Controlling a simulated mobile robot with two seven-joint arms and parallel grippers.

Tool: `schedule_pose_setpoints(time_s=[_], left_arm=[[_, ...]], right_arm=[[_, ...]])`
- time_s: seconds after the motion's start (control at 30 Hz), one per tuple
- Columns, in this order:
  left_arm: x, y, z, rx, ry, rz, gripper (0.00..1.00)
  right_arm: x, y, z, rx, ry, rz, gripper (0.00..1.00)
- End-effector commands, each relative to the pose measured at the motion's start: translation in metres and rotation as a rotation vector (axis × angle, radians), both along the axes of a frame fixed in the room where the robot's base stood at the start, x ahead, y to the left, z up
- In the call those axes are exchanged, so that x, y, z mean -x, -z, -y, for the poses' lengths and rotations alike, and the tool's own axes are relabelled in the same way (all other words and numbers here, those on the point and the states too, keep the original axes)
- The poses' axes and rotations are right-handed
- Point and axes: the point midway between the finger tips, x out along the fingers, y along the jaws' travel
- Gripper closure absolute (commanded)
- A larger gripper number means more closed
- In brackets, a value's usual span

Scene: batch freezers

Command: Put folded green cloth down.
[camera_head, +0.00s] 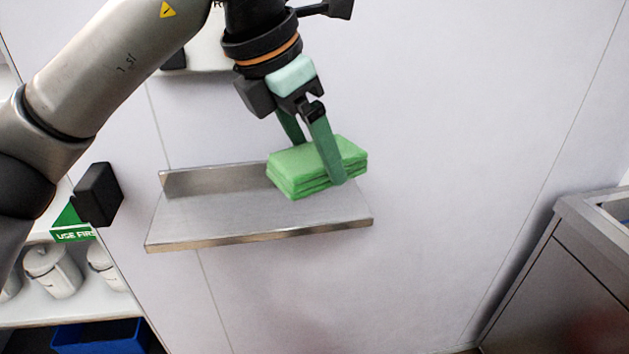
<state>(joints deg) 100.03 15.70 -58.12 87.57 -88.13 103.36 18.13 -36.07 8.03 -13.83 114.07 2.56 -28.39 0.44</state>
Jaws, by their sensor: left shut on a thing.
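The folded green cloth (292,176) is a thick stack of layers at the right part of a small metal wall shelf (215,217). My left gripper (318,165) comes down from above and is shut on the cloth, with one green finger across its near face and the other behind it. The cloth is at the shelf's surface or just above it; I cannot tell whether it touches. Its right end reaches close to the shelf's right edge. My right gripper is not in view.
The shelf's left and middle parts are bare, with a raised back lip. A pale wall lies behind. At lower left, a rack holds white lidded containers (52,270), a blue bin (100,337) and a green sign (73,226). A metal counter (570,260) stands at right.

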Motion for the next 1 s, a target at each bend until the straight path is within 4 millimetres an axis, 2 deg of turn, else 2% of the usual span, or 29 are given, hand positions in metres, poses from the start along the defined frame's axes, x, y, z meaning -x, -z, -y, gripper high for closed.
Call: schedule_pose_setpoints(time_s=[0.07, 0.1, 0.33, 0.57, 0.8, 1.0], left_arm=[[-0.020, 0.009, 0.000, 0.000, -0.003, -0.005, 0.61], [-0.025, 0.020, 0.000, -0.001, 0.000, -0.006, 0.61], [-0.052, 0.052, 0.000, 0.000, 0.000, -0.001, 0.61], [-0.062, 0.064, 0.000, 0.000, 0.001, -0.002, 0.61], [-0.064, 0.097, 0.000, -0.001, 0.003, 0.000, 0.61], [-0.065, 0.097, 0.000, 0.000, 0.002, 0.001, 0.61]], right_arm=[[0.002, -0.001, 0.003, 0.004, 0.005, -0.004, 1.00], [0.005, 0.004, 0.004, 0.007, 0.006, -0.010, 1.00], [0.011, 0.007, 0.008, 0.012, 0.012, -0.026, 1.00], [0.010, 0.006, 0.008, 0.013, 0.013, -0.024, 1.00], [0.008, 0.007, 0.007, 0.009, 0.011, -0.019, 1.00], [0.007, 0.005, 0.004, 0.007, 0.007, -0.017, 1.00]])
